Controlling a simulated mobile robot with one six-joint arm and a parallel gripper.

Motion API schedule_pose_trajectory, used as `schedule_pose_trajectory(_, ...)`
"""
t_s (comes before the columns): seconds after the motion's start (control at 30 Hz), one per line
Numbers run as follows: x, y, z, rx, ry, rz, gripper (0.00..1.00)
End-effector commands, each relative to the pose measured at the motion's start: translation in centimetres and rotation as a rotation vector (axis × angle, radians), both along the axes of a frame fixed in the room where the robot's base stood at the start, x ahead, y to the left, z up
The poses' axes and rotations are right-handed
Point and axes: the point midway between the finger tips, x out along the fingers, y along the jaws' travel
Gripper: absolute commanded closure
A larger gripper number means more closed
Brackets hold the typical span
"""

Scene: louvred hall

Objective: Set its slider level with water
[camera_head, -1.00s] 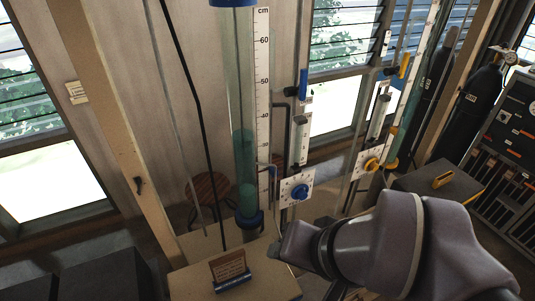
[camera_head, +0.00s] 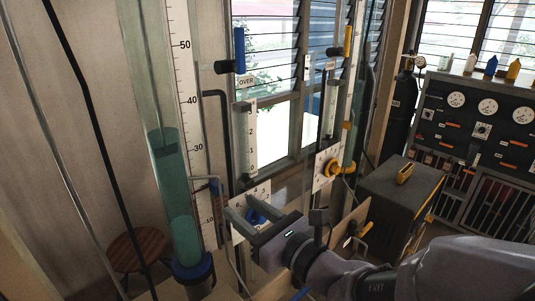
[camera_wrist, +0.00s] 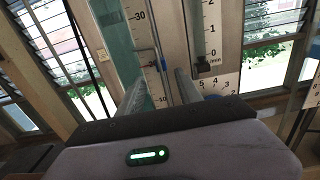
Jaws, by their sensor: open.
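A tall clear tube of teal water (camera_head: 172,180) stands at the left, with a white cm scale (camera_head: 190,100) on its right side. The water surface shows a little above the 30 mark. A small slider (camera_head: 213,184) with a thin pointer sits on the scale, between 10 and 30 and below the water surface. The slider also shows in the wrist view (camera_wrist: 152,63), ahead of the fingertips. My gripper (camera_head: 244,226) is open and empty, in front of the blue dial knob (camera_head: 260,211). Its two fingers show in the wrist view (camera_wrist: 161,80), pointing at the scale.
A blue-handled lever (camera_head: 239,50) and a small vertical gauge (camera_head: 245,138) are above the dial. A dark cabinet (camera_head: 400,195) and a control panel (camera_head: 475,125) are at the right. A stool (camera_head: 138,250) is at lower left.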

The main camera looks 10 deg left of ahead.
Motion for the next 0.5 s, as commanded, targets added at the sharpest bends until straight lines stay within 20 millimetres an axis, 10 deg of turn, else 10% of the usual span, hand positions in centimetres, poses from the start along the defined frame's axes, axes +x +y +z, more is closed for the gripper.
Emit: schedule_pose_trajectory(0.5,1.1,1.3,0.5,-0.005,0.002,-0.008,0.58)
